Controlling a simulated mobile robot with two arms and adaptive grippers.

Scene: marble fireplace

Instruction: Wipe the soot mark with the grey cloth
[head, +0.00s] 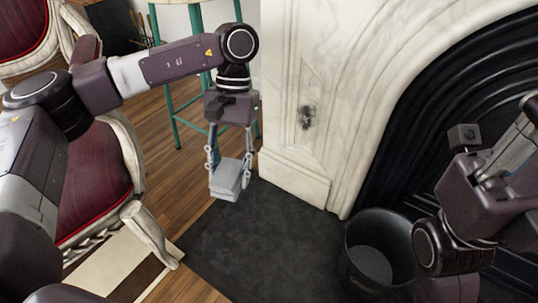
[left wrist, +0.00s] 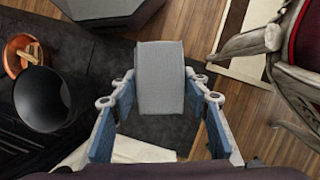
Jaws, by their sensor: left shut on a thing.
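The soot mark (head: 306,117) is a dark smudge on the white marble fireplace leg in the head view. My left gripper (head: 230,160) points down, left of the marble leg, and is shut on the grey cloth (head: 228,183). The cloth is a folded pale pad, lower than the mark and apart from the marble. In the left wrist view the cloth (left wrist: 160,78) sits between the blue-padded fingers. My right gripper (head: 505,160) shows partly at the right edge; its fingers are turned away, so its opening is unclear.
A black bucket (head: 375,245) stands on the dark hearth slab (head: 260,245) by the fireplace. A red chair (head: 95,180) and a green-legged stool (head: 175,100) stand at the left.

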